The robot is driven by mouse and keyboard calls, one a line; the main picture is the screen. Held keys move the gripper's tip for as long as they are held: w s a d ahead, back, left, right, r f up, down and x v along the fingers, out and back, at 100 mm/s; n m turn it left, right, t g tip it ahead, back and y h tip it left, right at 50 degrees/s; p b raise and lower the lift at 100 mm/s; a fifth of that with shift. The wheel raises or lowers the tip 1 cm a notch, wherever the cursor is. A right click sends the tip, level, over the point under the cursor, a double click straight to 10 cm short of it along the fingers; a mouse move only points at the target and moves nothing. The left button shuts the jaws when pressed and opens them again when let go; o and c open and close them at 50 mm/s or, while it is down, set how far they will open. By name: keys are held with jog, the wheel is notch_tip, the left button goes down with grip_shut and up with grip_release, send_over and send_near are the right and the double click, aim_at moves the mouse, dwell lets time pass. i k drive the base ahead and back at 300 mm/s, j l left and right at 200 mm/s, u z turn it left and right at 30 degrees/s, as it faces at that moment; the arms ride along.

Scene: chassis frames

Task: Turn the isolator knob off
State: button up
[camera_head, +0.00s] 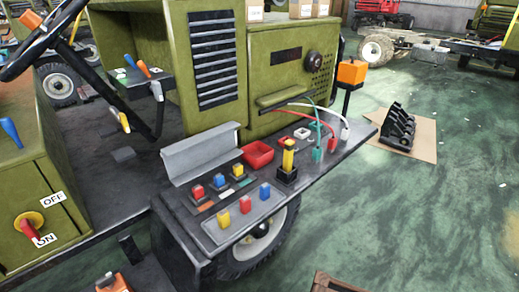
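The isolator knob (28,226) is at the lower left of the head view, on the side of an olive-green housing (50,165). It has a red handle on a round yellow plate. The red handle points down and right, towards the white ON label (47,240). The white OFF label (53,199) is above and to the right of the knob. My gripper is not in view, and nothing touches the knob.
A dark bench (345,140) to the right carries a red tray (257,155), several coloured blocks and cables. Green floor (400,220) is open at right.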

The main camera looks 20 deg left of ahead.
aim_at(28, 226)
jog(key=u, duration=2.65)
jog(key=i+l+u, duration=0.2)
jog(key=l, duration=0.2)
